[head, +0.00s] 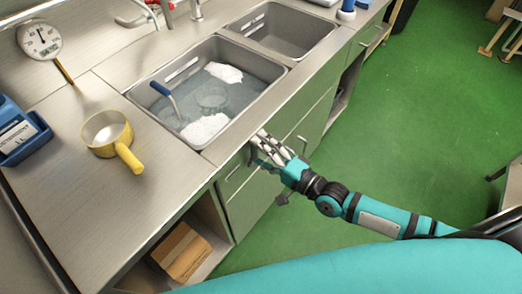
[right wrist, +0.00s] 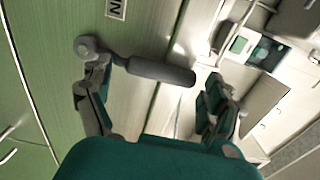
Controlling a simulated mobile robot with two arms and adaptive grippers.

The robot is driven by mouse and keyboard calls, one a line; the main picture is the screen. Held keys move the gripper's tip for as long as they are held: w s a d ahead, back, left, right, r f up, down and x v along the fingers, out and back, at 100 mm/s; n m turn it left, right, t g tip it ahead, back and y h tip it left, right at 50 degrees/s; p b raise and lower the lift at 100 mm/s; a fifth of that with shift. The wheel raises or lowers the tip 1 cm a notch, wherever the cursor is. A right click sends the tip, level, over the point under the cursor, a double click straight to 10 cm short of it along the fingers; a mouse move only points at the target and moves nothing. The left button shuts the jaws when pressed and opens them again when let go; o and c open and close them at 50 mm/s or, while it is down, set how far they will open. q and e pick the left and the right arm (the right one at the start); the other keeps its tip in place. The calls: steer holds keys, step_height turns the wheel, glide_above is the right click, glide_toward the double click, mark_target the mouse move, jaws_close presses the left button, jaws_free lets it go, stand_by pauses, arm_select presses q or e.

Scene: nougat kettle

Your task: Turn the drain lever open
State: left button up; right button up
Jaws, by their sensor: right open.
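The drain lever (right wrist: 160,70) is a grey bar with a round pivot at its left end, mounted on the green cabinet front in the right wrist view. Its thick handle runs sideways across the space between my fingers. My right gripper (right wrist: 155,78) is open, one finger near the pivot end and the other near the handle's free end. I cannot tell whether either finger touches it. My left gripper is out of view.
The sink (head: 213,70) holds water, white lumps and a blue-handled tool (head: 163,91). A yellow-handled pan (head: 108,134), a dial thermometer (head: 40,40) and a blue holder (head: 20,131) are on the counter. A cardboard box (head: 181,252) sits on the lower shelf.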

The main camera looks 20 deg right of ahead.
steer(key=shift+s, duration=0.1)
steer(key=v, duration=1.1)
steer(key=shift+s+d, duration=0.25)
steer(key=shift+s, duration=0.05)
steer(key=s+d+f+n+g+h, duration=0.1)
steer(key=d+f+n+g+h, duration=0.15)
steer(key=f, duration=0.75)
steer(key=s+d+f+n+g+h, duration=0.1)
steer(key=d+f+n+h, duration=0.25)
steer(key=f, duration=0.75)
steer(key=s+d+f+n+g+h, duration=0.15)
steer(key=d+f, duration=0.25)
steer(key=f, duration=0.6)
steer(key=s+a+f+n+g+h, duration=0.1)
steer(key=s+f+n+g, duration=0.1)
steer(key=s+f, duration=0.3)
steer(key=s+a+f+n+g+h, duration=0.1)
steer(key=s+f, duration=0.4)
steer(key=s, duration=0.6)
steer(key=s+a+f+n+g+h, duration=0.1)
steer(key=s+a+f+n+g, duration=0.2)
steer(key=s, duration=0.6)
step_height(320, 180, down, 3)
steer(key=g, duration=0.2)
steer(key=shift+a+g, duration=0.25)
steer(key=shift+g, duration=0.05)
